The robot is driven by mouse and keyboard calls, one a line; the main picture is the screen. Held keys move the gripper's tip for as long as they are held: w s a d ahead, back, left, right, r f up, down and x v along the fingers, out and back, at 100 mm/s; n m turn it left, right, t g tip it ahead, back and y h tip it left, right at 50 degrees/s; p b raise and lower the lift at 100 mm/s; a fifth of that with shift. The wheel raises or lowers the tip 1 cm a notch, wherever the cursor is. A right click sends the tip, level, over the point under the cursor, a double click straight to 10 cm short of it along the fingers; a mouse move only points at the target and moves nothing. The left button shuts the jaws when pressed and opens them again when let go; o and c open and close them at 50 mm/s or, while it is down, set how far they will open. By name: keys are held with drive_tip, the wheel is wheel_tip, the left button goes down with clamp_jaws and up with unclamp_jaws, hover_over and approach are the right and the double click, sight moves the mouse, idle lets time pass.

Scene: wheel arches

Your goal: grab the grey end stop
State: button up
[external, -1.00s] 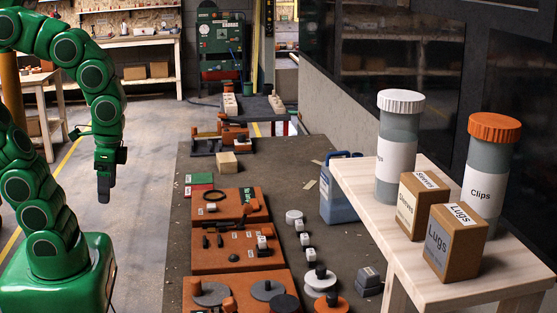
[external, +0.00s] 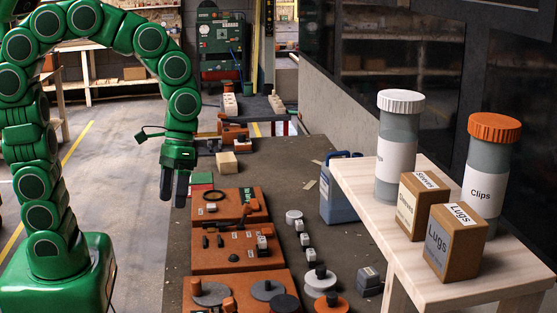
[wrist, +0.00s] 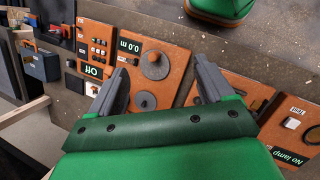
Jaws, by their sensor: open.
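My gripper (external: 174,196) is open and empty, pointing down near the left edge of the dark workbench, beside the orange boards. In the wrist view its two grey jaws (wrist: 160,88) stand apart with nothing between them. A small dark grey stepped block (external: 368,280) sits on the bench at the right, below the blue jug and well away from my gripper. It is the closest match to the grey end stop, but I cannot tell for certain. Grey discs (external: 267,289) lie on the nearest orange board.
Orange boards (external: 230,252) with small parts fill the bench's left side. A row of small white and black parts (external: 304,240) runs beside them. A blue jug (external: 340,196) and a wooden side table (external: 380,207) with jars and boxes stand at the right.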

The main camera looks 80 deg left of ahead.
drive_tip(key=w+d+f+n+h, duration=0.2)
drive_tip(key=w+d+n+h, duration=0.1)
drive_tip(key=w, duration=0.9)
drive_tip(key=n+t+h, duration=0.4)
drive_tip(key=n+h, duration=0.1)
drive_tip(key=n, duration=0.7)
approach(365, 268)
drive_tip(key=d+f, duration=0.3)
drive_tip(key=shift+w+f, duration=0.3)
drive_tip(key=shift+w, duration=0.1)
drive_tip(key=shift+w+f, duration=0.1)
drive_tip(key=shift+w+d+f, duration=0.15)
drive_tip(key=shift+d+f, duration=0.15)
drive_tip(key=shift+d, duration=0.25)
drive_tip(key=x, duration=0.3)
drive_tip(key=r+x, duration=0.1)
drive_tip(key=x, duration=0.1)
drive_tip(key=shift+d+f, duration=0.1)
drive_tip(key=shift+d, duration=0.3)
drive_tip(key=shift+d+f, duration=0.25)
drive_tip(key=shift+d, duration=0.25)
